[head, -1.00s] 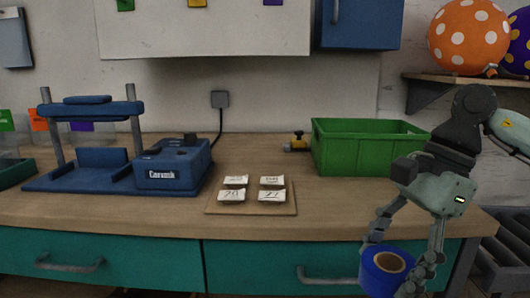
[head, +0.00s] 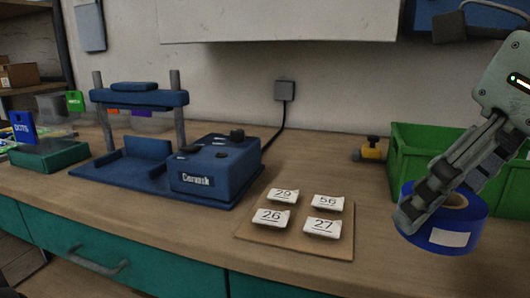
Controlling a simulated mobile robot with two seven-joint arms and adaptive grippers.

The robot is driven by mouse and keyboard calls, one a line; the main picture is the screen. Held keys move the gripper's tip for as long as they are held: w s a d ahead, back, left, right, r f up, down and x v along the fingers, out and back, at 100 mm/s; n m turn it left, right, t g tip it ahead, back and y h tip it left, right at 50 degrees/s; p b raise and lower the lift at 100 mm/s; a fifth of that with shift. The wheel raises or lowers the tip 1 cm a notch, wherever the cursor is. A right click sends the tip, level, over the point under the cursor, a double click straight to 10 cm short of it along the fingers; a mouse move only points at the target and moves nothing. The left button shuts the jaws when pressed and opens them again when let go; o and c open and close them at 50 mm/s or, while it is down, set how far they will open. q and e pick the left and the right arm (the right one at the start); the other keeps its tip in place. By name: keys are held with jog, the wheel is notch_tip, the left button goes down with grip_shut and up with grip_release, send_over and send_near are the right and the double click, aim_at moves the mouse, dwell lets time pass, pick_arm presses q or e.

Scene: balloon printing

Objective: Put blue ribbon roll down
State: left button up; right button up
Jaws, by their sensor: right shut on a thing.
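The blue ribbon roll (head: 468,226) is at the right of the head view, with a brown core and a white label on its side. My right gripper (head: 432,210) is shut on the roll, one finger lying across its near left side. The other finger is mostly hidden behind the roll and the gripper. The roll is in front of the green crate, over the right part of the table; I cannot tell whether it touches the tabletop (head: 385,255). My left gripper is not in view.
A wooden board (head: 262,234) with several numbered white tags lies left of the roll. A blue machine (head: 205,180) stands farther left. The green crate (head: 415,150) is behind the roll, with a small yellow-black item (head: 371,150) beside it. Bare tabletop lies between board and roll.

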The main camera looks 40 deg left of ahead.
jog(key=p, duration=0.1)
send_over(441, 258)
jog(key=f, duration=0.6)
jog(key=shift+s+a+f, duration=0.1)
jog(key=shift+s+f, duration=0.15)
jog(key=shift+s, duration=0.1)
jog(key=shift+w+f, duration=0.15)
jog(key=shift+w, duration=0.1)
jog(key=shift+w+f, duration=0.1)
jog(key=shift+f, duration=0.1)
notch_tip(441, 258, down, 3)
jog(key=shift+f, duration=0.4)
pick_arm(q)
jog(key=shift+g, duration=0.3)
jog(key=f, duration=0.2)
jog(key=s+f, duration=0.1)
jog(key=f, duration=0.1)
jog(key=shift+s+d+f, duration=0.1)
pick_arm(e)
jog(key=shift+f, duration=0.1)
